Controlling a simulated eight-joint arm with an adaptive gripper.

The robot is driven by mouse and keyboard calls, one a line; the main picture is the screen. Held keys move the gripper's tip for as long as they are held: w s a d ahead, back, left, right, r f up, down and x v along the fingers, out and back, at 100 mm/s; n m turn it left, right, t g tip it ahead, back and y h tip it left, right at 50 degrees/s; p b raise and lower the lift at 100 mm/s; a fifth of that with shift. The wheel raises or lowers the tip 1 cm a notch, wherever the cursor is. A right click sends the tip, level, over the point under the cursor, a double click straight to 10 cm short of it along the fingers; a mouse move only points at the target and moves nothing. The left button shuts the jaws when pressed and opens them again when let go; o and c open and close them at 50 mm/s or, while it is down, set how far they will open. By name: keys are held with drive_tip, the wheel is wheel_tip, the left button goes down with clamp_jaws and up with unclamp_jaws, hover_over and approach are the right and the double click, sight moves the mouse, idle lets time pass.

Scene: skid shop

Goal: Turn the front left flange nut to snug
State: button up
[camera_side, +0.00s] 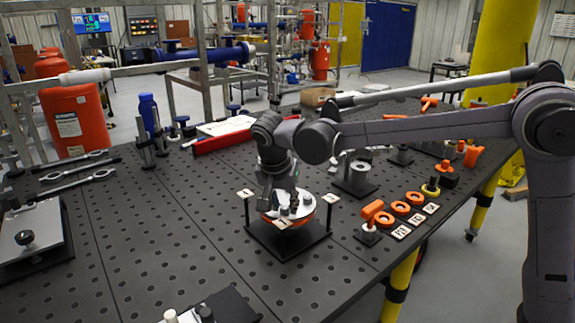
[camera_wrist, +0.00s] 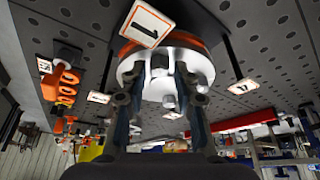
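The flange (camera_side: 303,207) is a white disc with an orange rim, on a dark square stand (camera_side: 262,240) with small numbered tags around it. Dark studs or nuts stand on its top. My gripper (camera_side: 272,202) points down over the left part of the flange. In the wrist view the flange (camera_wrist: 203,66) is close ahead, and my gripper (camera_wrist: 160,72) has its two fingers apart, one on each side of a small nut or stud (camera_wrist: 160,64). I cannot tell whether the fingers touch it. Another nut (camera_wrist: 168,101) shows lower between the fingers. Which nut is front left is unclear.
Orange rings (camera_side: 401,208) and labelled tags (camera_side: 401,232) lie right of the stand, beside an orange-handled tool (camera_side: 371,213). A second dark stand (camera_side: 355,184) is behind.

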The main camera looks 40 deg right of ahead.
drive_tip(key=v, duration=1.2)
drive_tip(key=s+d+f+n+t+y, duration=0.2)
drive_tip(key=s+d+f+n, duration=0.3)
drive_tip(key=s, duration=0.4)
drive_tip(key=s+d+f+n+t+y, duration=0.1)
drive_tip(key=s+d+f+n+t, duration=0.1)
drive_tip(key=s+d+f+n, duration=0.4)
drive_tip(key=s+f, duration=0.2)
drive_tip(key=s, duration=0.1)
drive_tip(key=shift+f+t+y, duration=0.2)
drive_tip(key=shift+t+y, duration=0.1)
drive_tip(key=shift+y, duration=0.1)
drive_tip(key=shift+d, duration=0.1)
idle(0.7)
